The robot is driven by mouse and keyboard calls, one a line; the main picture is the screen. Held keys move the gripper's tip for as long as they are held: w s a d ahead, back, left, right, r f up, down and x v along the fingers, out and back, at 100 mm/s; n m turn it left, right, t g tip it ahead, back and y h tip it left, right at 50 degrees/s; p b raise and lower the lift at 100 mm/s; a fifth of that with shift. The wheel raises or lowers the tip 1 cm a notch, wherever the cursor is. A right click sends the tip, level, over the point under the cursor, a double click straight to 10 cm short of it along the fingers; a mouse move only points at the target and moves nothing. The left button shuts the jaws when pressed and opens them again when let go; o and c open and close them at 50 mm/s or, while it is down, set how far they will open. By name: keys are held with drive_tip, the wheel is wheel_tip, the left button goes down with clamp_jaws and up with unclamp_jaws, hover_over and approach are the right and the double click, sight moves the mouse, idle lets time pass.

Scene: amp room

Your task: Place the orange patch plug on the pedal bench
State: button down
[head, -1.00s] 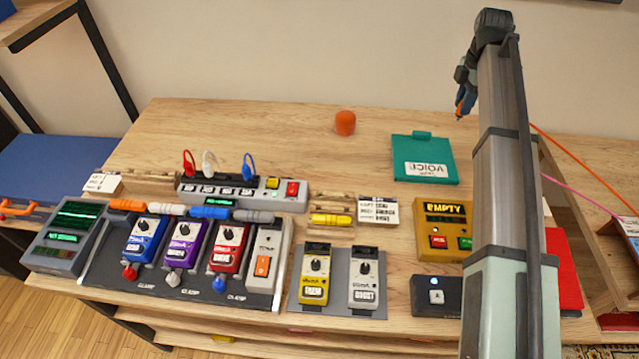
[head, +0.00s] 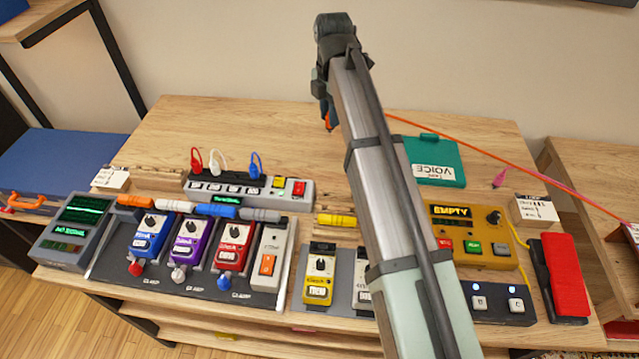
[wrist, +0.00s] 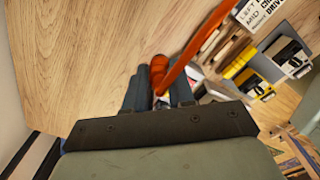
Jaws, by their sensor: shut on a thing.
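My gripper (head: 328,120) is above the back middle of the wooden pedal bench (head: 230,125), pointing down. In the wrist view its dark fingers (wrist: 159,88) are shut on the orange patch plug (wrist: 160,78). An orange cable (wrist: 200,40) runs from there to the upper right, and it also crosses the head view to the right edge.
The bench front holds a pedalboard (head: 100,268), a yellow pedal (head: 319,275) and a looper box (head: 470,238). A power strip with red, white and blue plugs (head: 235,188) stands behind. A green VOICE folder (head: 440,172) lies right. The back left is clear.

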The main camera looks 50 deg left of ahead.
drive_tip(key=s+a, duration=0.1)
drive_tip(key=s, duration=0.4)
drive_tip(key=shift+n, duration=0.4)
drive_tip(key=shift+w+a+f, duration=0.1)
drive_tip(key=shift+w+f, duration=0.05)
drive_tip(key=shift+f, duration=3.65)
drive_tip(key=shift+w+a+f, duration=0.1)
drive_tip(key=shift+f, duration=3.65)
drive_tip(key=shift+f, duration=0.15)
drive_tip(key=c, duration=1)
unclamp_jaws()
drive_tip(key=shift+o, duration=0.2)
wheel_tip(320, 180, up, 12)
drive_tip(key=shift+r, duration=0.2)
